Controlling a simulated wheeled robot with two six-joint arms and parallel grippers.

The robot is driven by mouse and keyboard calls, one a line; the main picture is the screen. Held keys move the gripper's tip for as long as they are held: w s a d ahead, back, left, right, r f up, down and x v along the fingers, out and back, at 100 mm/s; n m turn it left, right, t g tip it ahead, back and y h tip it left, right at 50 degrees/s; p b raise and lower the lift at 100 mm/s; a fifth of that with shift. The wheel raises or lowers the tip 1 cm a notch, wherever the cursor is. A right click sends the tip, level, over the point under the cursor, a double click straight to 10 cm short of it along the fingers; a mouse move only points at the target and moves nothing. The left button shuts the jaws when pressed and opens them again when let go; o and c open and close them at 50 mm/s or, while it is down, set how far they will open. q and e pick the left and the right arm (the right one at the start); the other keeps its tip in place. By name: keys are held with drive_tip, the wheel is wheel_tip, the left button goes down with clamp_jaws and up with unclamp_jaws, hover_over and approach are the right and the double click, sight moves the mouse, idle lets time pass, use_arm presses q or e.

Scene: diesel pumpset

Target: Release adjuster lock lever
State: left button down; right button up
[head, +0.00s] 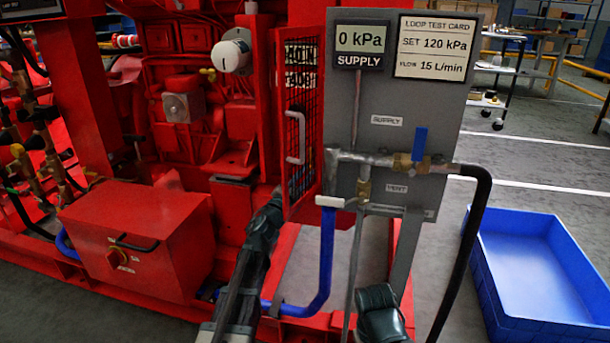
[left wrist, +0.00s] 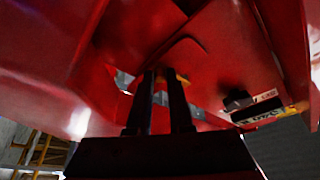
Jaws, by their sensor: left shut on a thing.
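My left gripper (head: 277,198) reaches up to the red mesh guard door (head: 299,120), and its tips are hidden behind the door's edge in the head view. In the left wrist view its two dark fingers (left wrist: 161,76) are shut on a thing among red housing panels. A small orange-yellow piece, apparently the adjuster lock lever (left wrist: 182,78), shows at the fingertips; most of it is hidden. A black knob (left wrist: 237,99) beside small labels sits to the right of the fingers. My right gripper (head: 381,312) is low in the head view, apart from the machine; its jaws are not clear.
A grey panel (head: 400,100) reads 0 kPa supply and set 120 kPa. It carries a blue-handled valve (head: 420,143), pipes and a black hose (head: 476,240). A red box (head: 135,235) stands left of my left arm. An empty blue bin (head: 535,225) is on the floor at right.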

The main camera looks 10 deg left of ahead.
use_arm(q)
drive_tip(key=c, duration=0.8)
unclamp_jaws()
drive_tip(key=shift+d, duration=0.1)
drive_tip(key=shift+r, duration=0.1)
